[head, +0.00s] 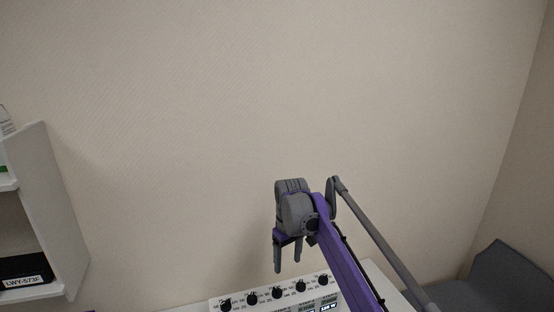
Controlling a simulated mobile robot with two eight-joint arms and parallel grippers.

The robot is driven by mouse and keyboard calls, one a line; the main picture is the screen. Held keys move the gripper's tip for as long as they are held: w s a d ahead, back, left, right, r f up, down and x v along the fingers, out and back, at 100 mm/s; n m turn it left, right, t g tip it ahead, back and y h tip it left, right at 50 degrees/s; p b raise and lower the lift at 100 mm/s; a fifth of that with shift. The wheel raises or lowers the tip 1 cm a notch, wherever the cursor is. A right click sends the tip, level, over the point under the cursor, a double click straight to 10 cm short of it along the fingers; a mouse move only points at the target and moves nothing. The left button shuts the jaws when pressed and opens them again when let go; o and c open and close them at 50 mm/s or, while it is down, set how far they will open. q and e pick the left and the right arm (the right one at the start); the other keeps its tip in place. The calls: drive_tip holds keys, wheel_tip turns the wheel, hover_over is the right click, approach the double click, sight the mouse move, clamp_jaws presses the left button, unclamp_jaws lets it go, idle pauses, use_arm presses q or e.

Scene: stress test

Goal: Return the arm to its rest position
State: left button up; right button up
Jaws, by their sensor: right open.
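My right arm comes in from the lower right, with a purple link and a grey rod. Its gripper (287,268) points down with its two grey fingers apart and nothing between them. The gripper is above the back edge of a white device with black knobs (262,306), and it looks apart from it. My left gripper is not in view.
The white device stands on a pale table (384,284) at the bottom. A white shelf (50,215) with a labelled black box (24,272) is at the left. A grey chair (497,280) is at the lower right. The wall (270,90) behind is bare.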

drive_tip(key=s+d+m+t, duration=0.1)
drive_tip(key=s+d+m, duration=0.1)
drive_tip(key=s+d, duration=0.45)
drive_tip(key=s+d+m+t, duration=0.2)
drive_tip(key=s+d, duration=0.1)
drive_tip(key=s, duration=0.7)
drive_tip(key=s+d+f+m+t, duration=0.1)
drive_tip(key=s+d+f, duration=0.1)
drive_tip(key=s+f, duration=0.3)
drive_tip(key=s+d+f+m+t, duration=0.1)
drive_tip(key=s+f, duration=0.4)
drive_tip(key=s, duration=0.6)
drive_tip(key=shift+s+d+f+m, duration=0.2)
drive_tip(key=shift+s+d+m, duration=0.25)
drive_tip(key=shift+d, duration=0.7)
